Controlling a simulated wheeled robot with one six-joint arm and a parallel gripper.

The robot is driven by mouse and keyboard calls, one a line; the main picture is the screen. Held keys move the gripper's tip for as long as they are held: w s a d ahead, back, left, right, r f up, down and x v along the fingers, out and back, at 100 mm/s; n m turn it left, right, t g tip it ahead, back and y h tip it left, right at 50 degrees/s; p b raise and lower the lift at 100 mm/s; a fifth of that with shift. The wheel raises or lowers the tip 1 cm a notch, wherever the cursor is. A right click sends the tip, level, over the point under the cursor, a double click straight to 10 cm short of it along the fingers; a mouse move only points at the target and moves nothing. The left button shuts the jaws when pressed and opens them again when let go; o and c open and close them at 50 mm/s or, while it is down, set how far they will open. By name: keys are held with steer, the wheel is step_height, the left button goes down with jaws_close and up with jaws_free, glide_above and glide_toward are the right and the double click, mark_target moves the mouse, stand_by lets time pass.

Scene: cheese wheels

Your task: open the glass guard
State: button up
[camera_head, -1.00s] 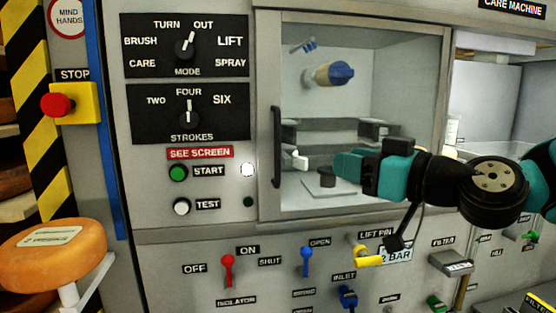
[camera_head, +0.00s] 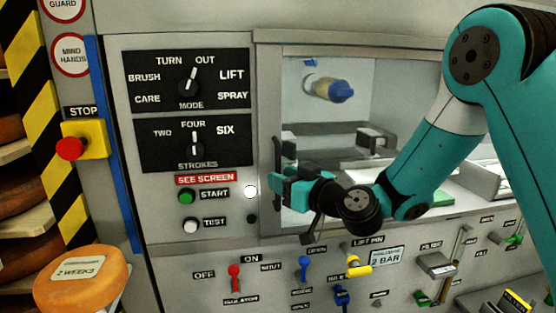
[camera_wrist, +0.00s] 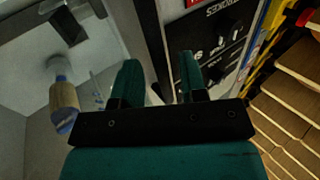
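The glass guard (camera_head: 268,75) is a grey-framed window at the front of the machine. It looks closed in the head view. Its dark upright handle (camera_head: 277,150) is on the left side of the frame, with its lower part hidden behind my gripper. My gripper (camera_head: 276,180) is at the handle's lower half. In the wrist view its two teal fingers (camera_wrist: 159,62) stand apart, with a dark bar and the pale frame edge between them. The bar looks like the handle. I cannot tell whether a finger touches it.
Left of the guard is a panel with MODE (camera_head: 190,88) and STROKES (camera_head: 195,146) knobs, and START (camera_head: 187,197) and TEST (camera_head: 190,225) buttons. A red stop button (camera_head: 70,149) is further left. Coloured levers (camera_head: 305,265) sit below. An orange cheese wheel (camera_head: 85,280) is at lower left.

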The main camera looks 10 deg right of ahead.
steer(key=shift+p+x, duration=0.4)
steer(key=shift+x, duration=0.6)
jaws_close()
